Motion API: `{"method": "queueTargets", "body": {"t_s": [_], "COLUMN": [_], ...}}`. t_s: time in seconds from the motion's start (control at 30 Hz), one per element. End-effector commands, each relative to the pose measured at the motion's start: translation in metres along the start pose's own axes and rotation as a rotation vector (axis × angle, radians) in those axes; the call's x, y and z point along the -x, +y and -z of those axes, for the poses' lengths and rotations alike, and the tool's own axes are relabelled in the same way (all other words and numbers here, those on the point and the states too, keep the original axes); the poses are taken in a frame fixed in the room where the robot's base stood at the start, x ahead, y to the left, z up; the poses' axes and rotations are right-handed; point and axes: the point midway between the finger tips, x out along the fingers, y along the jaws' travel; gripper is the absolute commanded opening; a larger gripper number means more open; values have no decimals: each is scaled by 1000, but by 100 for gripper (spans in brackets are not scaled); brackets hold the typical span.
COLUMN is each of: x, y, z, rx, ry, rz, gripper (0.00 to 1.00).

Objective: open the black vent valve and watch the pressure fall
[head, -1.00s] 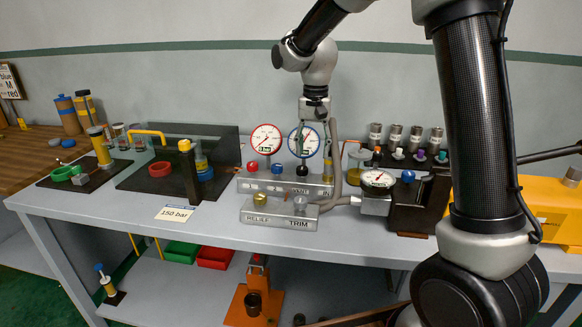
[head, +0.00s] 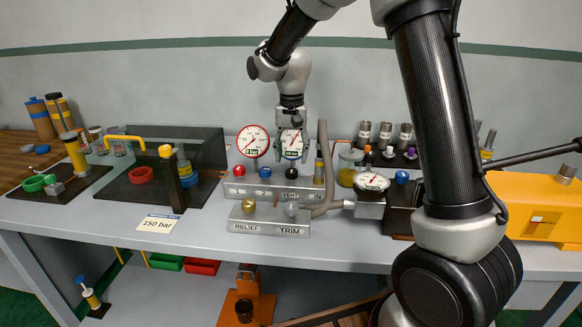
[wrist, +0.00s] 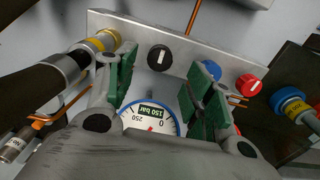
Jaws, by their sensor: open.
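The black vent knob (head: 291,173) stands on the upper grey valve block. In the wrist view the black knob (wrist: 159,58) carries a white pointer line and sits just beyond the space between the fingers. My gripper (head: 291,122) is above the knob, in front of the blue-rimmed gauge (head: 291,143). In the wrist view my gripper (wrist: 160,85) is open, its green pads apart and nothing between them. The blue-rimmed gauge (wrist: 152,120) shows upside down there with a 150 bar readout; its lower part is hidden by my gripper.
On the block (head: 232,188), a blue knob (head: 265,172) and a red knob (head: 239,171) stand left of the black one, a yellow-banded fitting (head: 319,170) right. A red-rimmed gauge (head: 253,141) stands behind. A grey hose (head: 324,150) rises close right of my gripper.

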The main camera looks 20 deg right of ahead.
Motion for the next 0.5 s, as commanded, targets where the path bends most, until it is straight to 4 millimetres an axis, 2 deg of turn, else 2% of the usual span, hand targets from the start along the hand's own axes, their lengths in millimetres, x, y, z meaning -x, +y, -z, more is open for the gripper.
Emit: {"method": "queueTargets", "body": {"t_s": [0.03,0.2,0.33,0.5], "x": [-10,-37,-48,-52], "y": [0,0,0,0], "z": [0,0,0,0], "rx": [0,0,0,0], "ry": [-4,-3,-1,0], "rz": [-3,-2,-1,0], "gripper": [53,53,53,53]}}
